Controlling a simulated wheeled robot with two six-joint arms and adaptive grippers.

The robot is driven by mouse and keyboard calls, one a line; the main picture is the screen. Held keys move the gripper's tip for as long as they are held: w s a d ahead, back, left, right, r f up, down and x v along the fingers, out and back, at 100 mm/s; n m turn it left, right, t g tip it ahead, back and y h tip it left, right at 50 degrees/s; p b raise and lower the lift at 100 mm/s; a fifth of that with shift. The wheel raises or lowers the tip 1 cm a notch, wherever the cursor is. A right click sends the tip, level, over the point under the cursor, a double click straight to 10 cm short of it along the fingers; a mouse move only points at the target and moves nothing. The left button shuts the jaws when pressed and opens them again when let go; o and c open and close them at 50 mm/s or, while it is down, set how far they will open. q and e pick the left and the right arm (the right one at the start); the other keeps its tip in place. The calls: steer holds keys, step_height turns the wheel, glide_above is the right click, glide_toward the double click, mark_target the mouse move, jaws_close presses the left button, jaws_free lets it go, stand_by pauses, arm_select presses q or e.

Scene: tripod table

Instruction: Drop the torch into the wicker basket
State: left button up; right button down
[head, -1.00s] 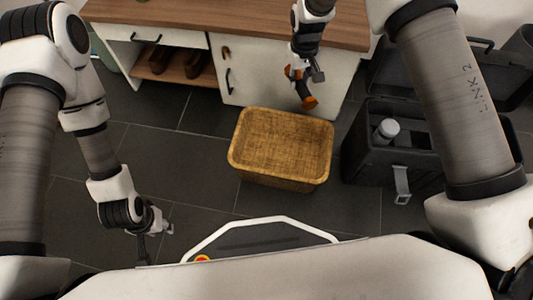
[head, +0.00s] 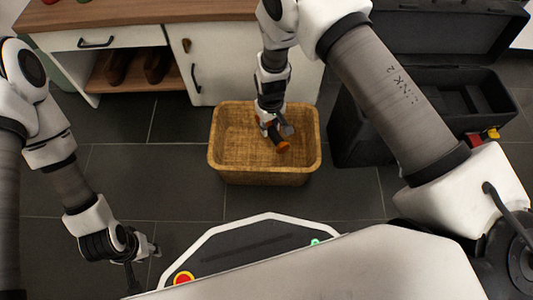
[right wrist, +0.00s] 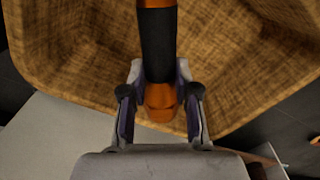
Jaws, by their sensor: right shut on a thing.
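The torch is orange with a black grip. In the head view its orange end (head: 283,146) shows over the wicker basket; the right wrist view shows more of the torch (right wrist: 158,45). My right gripper (head: 275,130) is shut on it and points down, and in the right wrist view its fingers (right wrist: 160,100) sit on both sides of the torch. The tan wicker basket (head: 231,178) stands on the floor, with its interior behind the torch. I cannot tell the torch's exact height over the basket bottom. My left gripper (head: 148,250) hangs low at the left, away from the basket; its opening is unclear.
A white cabinet (head: 205,70) with a wooden top (head: 150,12) and dark shoes (head: 157,66) on its shelf stands behind the basket. A black open toolbox (head: 350,140) is right of the basket. Dark floor tiles (head: 150,180) are clear to the left.

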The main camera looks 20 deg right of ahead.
steer(key=shift+f, duration=0.1)
steer(key=c, duration=0.8)
jaws_free()
steer(key=shift+o, duration=0.2)
step_height(320, 180, up, 12)
